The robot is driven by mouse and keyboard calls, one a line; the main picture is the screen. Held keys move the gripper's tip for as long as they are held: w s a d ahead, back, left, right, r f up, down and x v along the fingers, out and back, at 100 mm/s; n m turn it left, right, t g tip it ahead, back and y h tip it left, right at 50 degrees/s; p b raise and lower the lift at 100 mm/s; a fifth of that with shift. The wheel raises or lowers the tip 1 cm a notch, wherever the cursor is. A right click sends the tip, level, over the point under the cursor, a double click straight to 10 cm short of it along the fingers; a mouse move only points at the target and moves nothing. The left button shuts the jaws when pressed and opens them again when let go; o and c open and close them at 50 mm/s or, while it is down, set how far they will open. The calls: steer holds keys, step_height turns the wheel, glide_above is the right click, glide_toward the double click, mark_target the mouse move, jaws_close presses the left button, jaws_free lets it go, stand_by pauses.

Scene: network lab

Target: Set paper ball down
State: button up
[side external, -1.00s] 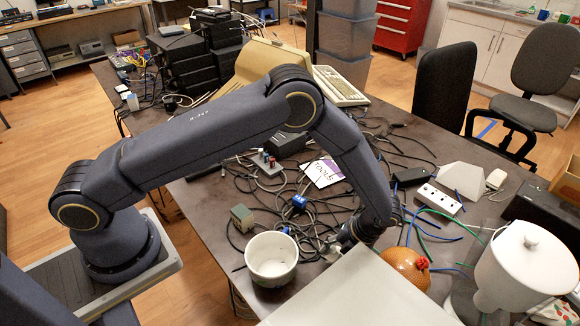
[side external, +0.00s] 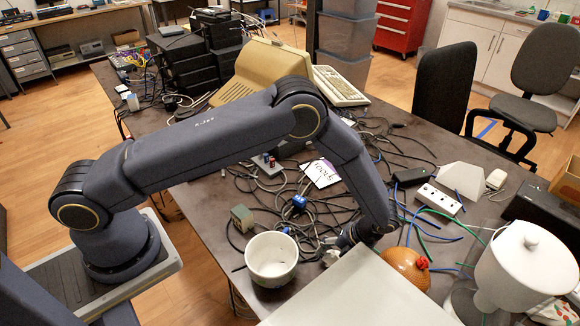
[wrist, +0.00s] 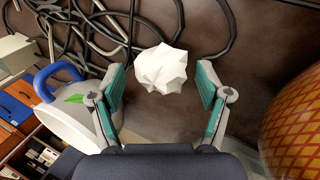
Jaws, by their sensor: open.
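A crumpled white paper ball (wrist: 162,69) is in the wrist view, just ahead of and between my fingertips. It appears to lie on the dark table, with a gap to each finger. My gripper (wrist: 160,72) is open, its teal-padded fingers spread on either side of the ball. In the side external view my gripper (side external: 338,246) is low over the table, partly hidden behind a pale panel. A small white patch there (side external: 331,257) seems to be the paper ball.
A white pot (side external: 271,259) stands left of my gripper; a white vessel with a blue handle (wrist: 62,112) shows in the wrist view. An orange round object (side external: 405,268) is close on the right. Black cables (side external: 300,215) clutter the table behind. The pale panel (side external: 355,295) is in front.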

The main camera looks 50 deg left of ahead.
steer(key=shift+r, duration=0.1)
steer(key=a+v, duration=0.1)
steer(key=v, duration=1.1)
steer(key=s+a+r+n+t+h, duration=0.1)
steer(key=a+r+n, duration=0.25)
steer(key=r, duration=0.35)
steer(key=s+a+r+n+t+h, duration=0.1)
steer(key=a+r+n, duration=0.2)
steer(key=r+n, duration=0.25)
steer(key=s+a+r+n+t, duration=0.15)
steer(key=a+r+n, duration=0.25)
steer(key=r, duration=0.4)
steer(key=s+a+r+n+t+h, duration=0.1)
steer(key=s+a+r+n+t, duration=0.1)
steer(key=s+n, duration=0.6)
steer(key=s+a+r+n+t+h, duration=0.1)
steer(key=s+a+r+n, duration=0.3)
steer(key=s+a+n, duration=0.3)
steer(key=s+n, duration=0.2)
steer(key=n, duration=0.1)
steer(key=shift+a+n+t, duration=0.35)
steer(key=shift+n, duration=0.05)
